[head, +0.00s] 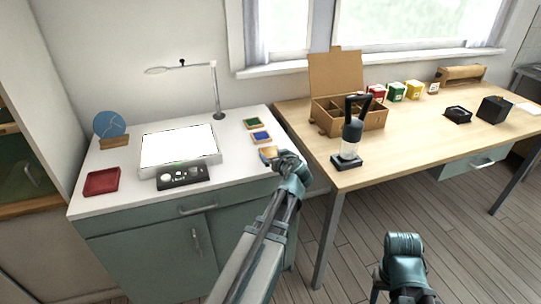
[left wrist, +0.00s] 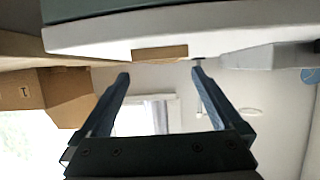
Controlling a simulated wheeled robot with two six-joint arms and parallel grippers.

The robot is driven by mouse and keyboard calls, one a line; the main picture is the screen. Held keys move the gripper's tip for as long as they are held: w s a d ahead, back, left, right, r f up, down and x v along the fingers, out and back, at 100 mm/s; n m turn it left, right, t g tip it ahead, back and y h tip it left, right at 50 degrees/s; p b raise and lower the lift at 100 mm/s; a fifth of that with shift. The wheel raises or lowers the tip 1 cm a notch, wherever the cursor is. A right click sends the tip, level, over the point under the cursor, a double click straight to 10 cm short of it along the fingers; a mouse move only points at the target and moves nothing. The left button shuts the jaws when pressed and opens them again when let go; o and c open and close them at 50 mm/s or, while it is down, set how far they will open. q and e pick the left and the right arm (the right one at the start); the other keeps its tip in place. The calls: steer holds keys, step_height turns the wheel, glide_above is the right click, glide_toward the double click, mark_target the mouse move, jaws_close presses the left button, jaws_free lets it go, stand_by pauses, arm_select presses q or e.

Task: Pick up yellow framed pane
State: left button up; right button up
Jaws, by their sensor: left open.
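The yellow framed pane (head: 267,153) lies on the white cabinet top near its right front corner, partly covered by my left gripper (head: 279,155). In the left wrist view, which is upside down, the pane (left wrist: 160,53) shows as a thin tan edge on the white top. My left gripper (left wrist: 160,73) is open there, its two blue fingers apart with nothing between them. The pane's edge lies just beyond the fingertips, roughly centred between them; I see no contact. Part of my right arm shows at the lower right of the head view, but its fingers do not.
A blue framed pane (head: 261,137) and a green one (head: 253,123) lie behind the yellow one. A lit white panel (head: 178,147), a control box (head: 183,177) and a red tray (head: 101,181) stand to the left. A wooden table (head: 350,179) with a cardboard box (head: 338,119) is on the right.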

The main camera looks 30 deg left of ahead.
mark_target(270, 151)
arm_select(q)
steer(key=b+x, duration=0.1)
steer(key=x, duration=0.1)
steer(key=b+x, duration=0.1)
steer(key=x, duration=0.1)
steer(key=shift+f, duration=0.35)
steer(key=shift+w+a+f, duration=0.1)
steer(key=shift+w+a, duration=0.2)
steer(key=shift+a, duration=0.1)
steer(key=shift+c, duration=0.3)
steer(key=c, duration=1)
steer(key=shift+r, duration=0.2)
